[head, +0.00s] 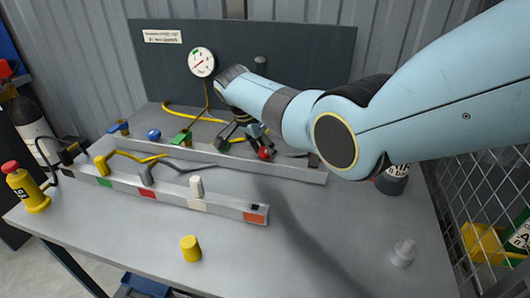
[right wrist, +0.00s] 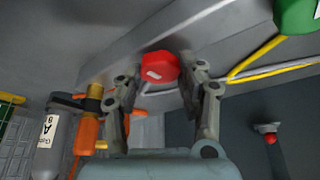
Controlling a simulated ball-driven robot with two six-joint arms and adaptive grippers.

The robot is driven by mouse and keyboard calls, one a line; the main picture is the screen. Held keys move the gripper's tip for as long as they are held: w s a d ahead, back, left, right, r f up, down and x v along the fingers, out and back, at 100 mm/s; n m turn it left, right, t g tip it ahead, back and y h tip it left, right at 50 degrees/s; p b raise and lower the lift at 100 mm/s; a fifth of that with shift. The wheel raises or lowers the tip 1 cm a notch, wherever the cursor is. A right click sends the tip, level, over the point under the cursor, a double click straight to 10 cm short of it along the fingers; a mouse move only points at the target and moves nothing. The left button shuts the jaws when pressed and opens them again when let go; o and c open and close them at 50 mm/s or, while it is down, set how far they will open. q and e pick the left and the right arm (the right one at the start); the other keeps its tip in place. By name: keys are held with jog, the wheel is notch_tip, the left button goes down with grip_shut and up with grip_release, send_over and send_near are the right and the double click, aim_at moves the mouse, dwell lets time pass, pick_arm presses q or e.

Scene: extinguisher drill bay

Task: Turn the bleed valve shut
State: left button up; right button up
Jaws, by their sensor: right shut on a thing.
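A red valve knob (head: 265,154) sits at the right part of the rear rail on the bench; it also shows in the right wrist view (right wrist: 158,67) with a pale mark on its face. My right gripper (head: 249,147) reaches down over it from the right. In the right wrist view its two fingers stand on either side of the red knob, shut on it. A label saying which valve is the bleed valve cannot be read. A green valve (head: 182,137) and a blue one (head: 154,134) are further left on the rail. My left gripper is not in view.
A front rail (head: 181,199) with coloured patches carries yellow, grey and white fittings. A yellow cap (head: 190,248) and a white part (head: 403,253) stand on the bench. A gauge (head: 202,62) is on the dark back panel. A wire cage (head: 462,160) borders the right.

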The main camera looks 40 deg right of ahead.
jog(key=shift+w+m+g+b, duration=0.1)
jog(key=shift+m+g+b, duration=0.3)
jog(key=shift+m+b, duration=0.45)
jog(key=shift+m, duration=0.25)
jog(key=o, duration=1.1)
jog(key=shift+o, duration=0.2)
jog(key=v, duration=1.2)
